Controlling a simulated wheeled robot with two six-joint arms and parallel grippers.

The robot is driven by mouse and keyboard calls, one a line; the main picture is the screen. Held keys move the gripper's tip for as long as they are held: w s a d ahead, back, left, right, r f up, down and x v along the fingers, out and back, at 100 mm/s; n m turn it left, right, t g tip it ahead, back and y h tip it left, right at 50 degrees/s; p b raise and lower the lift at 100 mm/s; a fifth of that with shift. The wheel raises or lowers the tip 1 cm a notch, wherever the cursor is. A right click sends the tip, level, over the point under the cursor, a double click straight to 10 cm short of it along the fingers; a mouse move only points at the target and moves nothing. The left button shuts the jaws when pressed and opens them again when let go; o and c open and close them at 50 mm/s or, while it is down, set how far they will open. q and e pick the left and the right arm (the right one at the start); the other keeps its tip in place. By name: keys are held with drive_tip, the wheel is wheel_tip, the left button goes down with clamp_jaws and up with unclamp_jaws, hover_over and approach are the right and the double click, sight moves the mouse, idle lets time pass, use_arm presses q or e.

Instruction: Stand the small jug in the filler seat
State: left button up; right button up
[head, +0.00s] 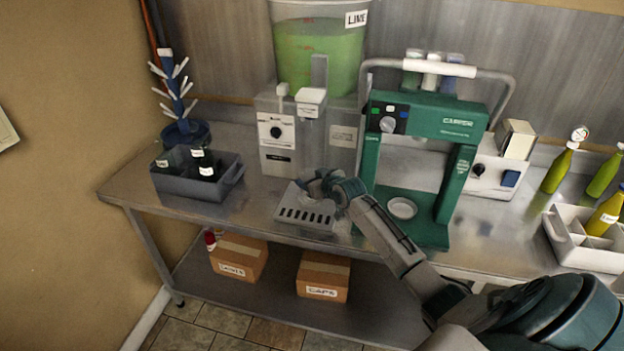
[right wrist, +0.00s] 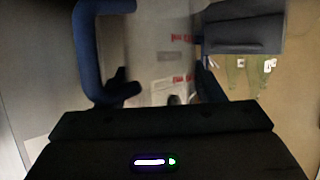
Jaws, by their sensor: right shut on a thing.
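My right gripper (head: 322,184) is low over the slotted drip tray (head: 305,210) of the filler, below and in front of its spout. In the right wrist view, my right gripper (right wrist: 165,90) is shut on the small jug (right wrist: 155,55), a pale see-through vessel with red marks and what looks like a dark blue curved handle (right wrist: 88,55). That picture is dark. In the head view the gripper hides most of the jug, so I cannot tell if it touches the tray. The filler (head: 280,135) has a knob and stands under a green tank marked LIME (head: 320,55). My left gripper is not in view.
A grey crate with dark bottles (head: 230,178) stands left, before a blue bottle tree (head: 175,90). The green capper (head: 455,150) stands close right of my gripper. A white divided tray (head: 570,250) and green bottles are far right. Labelled boxes (head: 322,277) sit below.

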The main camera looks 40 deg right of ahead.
drive_tip(key=shift+s+f, duration=0.1)
drive_tip(key=shift+f, duration=0.1)
drive_tip(key=o, duration=1.1)
drive_tip(key=shift+c, duration=0.2)
drive_tip(key=b+v, duration=0.2)
drive_tip(key=v, duration=0.8)
drive_tip(key=shift+s+r+b, duration=0.2)
drive_tip(key=shift+s+b, duration=0.05)
drive_tip(key=shift+b, duration=0.05)
drive_tip(key=shift+a, duration=0.1)
drive_tip(key=s+a+p, duration=0.7)
drive_tip(key=s+a, duration=0.1)
drive_tip(key=a, duration=0.2)
drive_tip(key=shift+s+r+p, duration=0.25)
drive_tip(key=shift+r+p, duration=0.1)
drive_tip(key=shift+r, duration=0.1)
